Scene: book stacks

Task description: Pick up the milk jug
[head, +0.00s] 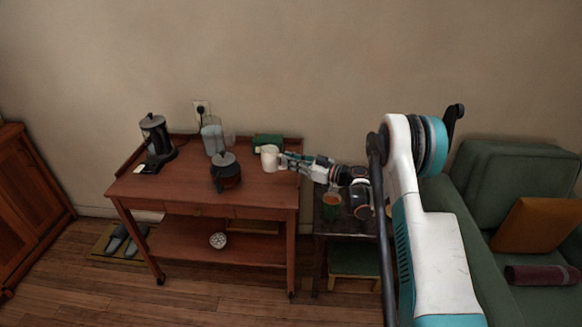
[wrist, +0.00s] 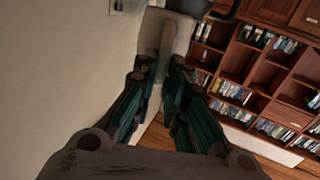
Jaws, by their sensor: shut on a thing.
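The milk jug (head: 269,159) is a small cream-white jug at the right end of the wooden cart's top, in the head view. My gripper (head: 283,160) reaches it from the right and is shut on it. In the wrist view the jug (wrist: 181,28) fills the top middle. Its narrow upright handle lies in line with the gap between the fingers of my gripper (wrist: 160,66). The fingers hide part of the jug. I cannot tell whether its base touches the cart top.
The wooden cart (head: 262,205) also bears a dark teapot (head: 226,176), a clear pitcher (head: 212,137), a black coffee maker (head: 156,138) and a green box (head: 267,142). A dark side table (head: 350,229) stands right of it, then a green armchair (head: 500,190). The wall is close behind.

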